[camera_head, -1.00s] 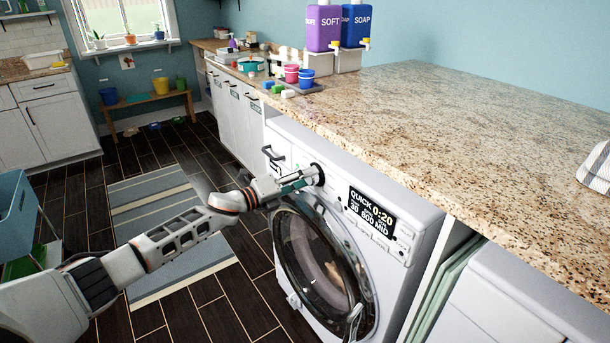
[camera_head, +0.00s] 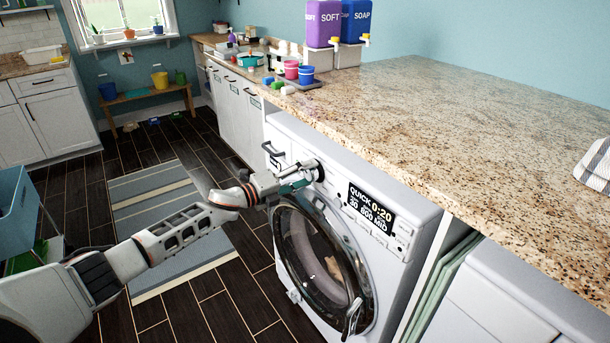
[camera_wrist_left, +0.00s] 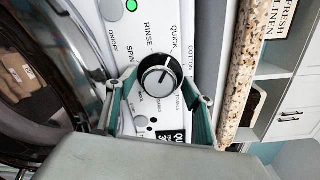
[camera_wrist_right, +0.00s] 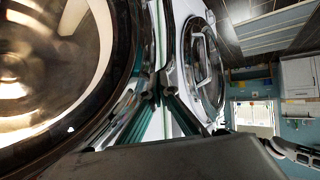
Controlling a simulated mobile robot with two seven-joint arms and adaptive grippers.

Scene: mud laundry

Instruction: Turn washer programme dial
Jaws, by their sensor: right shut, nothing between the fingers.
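The programme dial (camera_wrist_left: 158,76) is a round knob with a dark rim and a pale face. In the head view the dial (camera_head: 317,170) is partly hidden by my left gripper (camera_head: 297,184). My left gripper (camera_wrist_left: 158,92) is open, with one teal finger on each side of the dial. I cannot tell whether either finger touches it. The washer (camera_head: 415,225) has a display (camera_head: 371,210) reading QUICK 0:20. My right gripper (camera_wrist_right: 157,92) is shut and empty near a round glass door (camera_wrist_right: 60,60).
A granite counter (camera_head: 430,110) overhangs the washer. The washer's round door (camera_head: 318,260) is below the dial, with pale laundry behind the glass. A second white machine (camera_head: 490,290) stands at right. A striped rug (camera_head: 160,215) lies on the dark floor.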

